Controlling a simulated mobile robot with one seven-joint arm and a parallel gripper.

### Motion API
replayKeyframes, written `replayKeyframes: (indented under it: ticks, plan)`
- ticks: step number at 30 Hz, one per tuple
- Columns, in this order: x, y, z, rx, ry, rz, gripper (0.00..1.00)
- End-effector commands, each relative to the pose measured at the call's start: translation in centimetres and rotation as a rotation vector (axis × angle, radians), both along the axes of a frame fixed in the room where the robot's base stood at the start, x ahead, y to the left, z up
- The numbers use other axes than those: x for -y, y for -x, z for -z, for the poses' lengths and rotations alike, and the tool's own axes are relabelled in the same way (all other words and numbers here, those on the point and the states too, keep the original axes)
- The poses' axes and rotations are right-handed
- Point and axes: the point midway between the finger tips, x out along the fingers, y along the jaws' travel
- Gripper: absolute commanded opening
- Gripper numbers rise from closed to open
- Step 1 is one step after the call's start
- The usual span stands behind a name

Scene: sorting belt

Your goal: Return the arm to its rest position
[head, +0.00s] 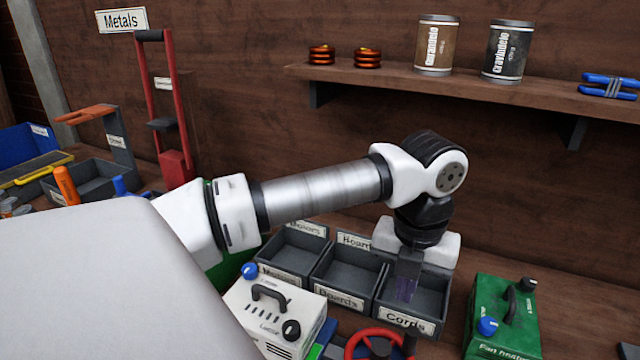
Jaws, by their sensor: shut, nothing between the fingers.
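My gripper (408,276) points down at the end of my white and silver arm. It hangs over or just inside the right-hand bin, labelled "Cords" (407,320). Its fingers are shut, with nothing seen between them. The fingertips are small and partly blend with the dark bin, so their exact height is unclear. My arm reaches from the lower left across the picture to the right. The middle bin, labelled "Boards" (338,297), and the left bin (278,273) stand beside it in a row.
A white heater-like box (275,312) stands in front of the bins. A green box labelled "Fan heater" (505,318) stands to their right, and a red wheel (375,343) lies in front. A wall shelf (470,88) holds cans and coils. A red upright frame (176,165) stands behind my arm.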

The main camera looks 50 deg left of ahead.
Motion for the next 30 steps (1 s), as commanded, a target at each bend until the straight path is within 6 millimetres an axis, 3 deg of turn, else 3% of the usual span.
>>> replayKeyframes:
  ticks: [5,23,26,30]
  plan:
    - [0.0,0.0,-1.7,0.000,0.001,0.000,0.00]
    - [0.0,0.0,-1.9,0.000,0.001,0.000,0.00]
    - [0.0,0.0,-3.1,0.000,0.001,0.000,0.00]
    - [0.0,0.0,-7.0,0.000,0.000,0.000,0.00]
